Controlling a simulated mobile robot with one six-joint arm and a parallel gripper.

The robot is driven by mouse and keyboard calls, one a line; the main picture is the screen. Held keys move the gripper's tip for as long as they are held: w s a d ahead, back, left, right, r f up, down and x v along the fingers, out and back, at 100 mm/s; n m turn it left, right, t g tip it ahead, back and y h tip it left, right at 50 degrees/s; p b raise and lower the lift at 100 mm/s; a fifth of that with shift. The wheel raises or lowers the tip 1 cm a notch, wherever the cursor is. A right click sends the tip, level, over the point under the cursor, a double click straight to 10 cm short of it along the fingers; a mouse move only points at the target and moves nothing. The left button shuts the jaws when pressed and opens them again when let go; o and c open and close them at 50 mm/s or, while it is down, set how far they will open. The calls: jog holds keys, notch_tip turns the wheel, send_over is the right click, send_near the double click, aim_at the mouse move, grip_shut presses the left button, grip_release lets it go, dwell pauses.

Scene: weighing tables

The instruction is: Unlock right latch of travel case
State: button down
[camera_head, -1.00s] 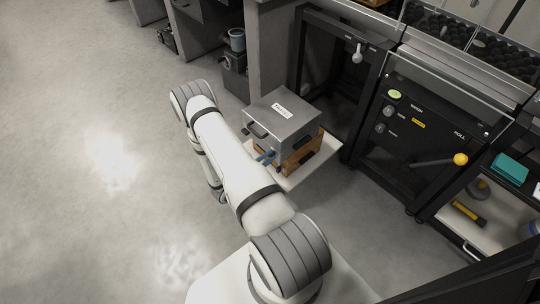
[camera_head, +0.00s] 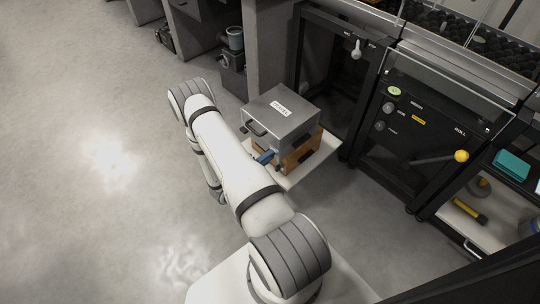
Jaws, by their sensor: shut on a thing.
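The travel case (camera_head: 293,119) is a grey metal box with a white label on its lid and a dark handle on its front. It sits on a brown wooden base (camera_head: 302,154) on a pale board. My gripper (camera_head: 264,157) shows as a small blue part at the lower front of the case, near its right front side. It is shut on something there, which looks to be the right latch. The latch itself is too small and hidden to make out. My white arm covers the space left of and below the case.
The pale board (camera_head: 325,155) sticks out right of the case. A black cabinet (camera_head: 410,140) with a yellow-knobbed lever (camera_head: 461,156) stands on the right. A grey pillar (camera_head: 268,50) rises behind the case. The floor at left is clear.

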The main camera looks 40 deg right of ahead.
jog(key=shift+s+f+m, duration=0.1)
jog(key=shift+m, duration=0.5)
jog(key=c, duration=1.4)
grip_release()
jog(key=shift+c, duration=0.2)
jog(key=a+p, duration=0.1)
jog(key=a, duration=0.6)
jog(key=shift+s+a+p, duration=0.25)
jog(key=shift+a+p, duration=0.15)
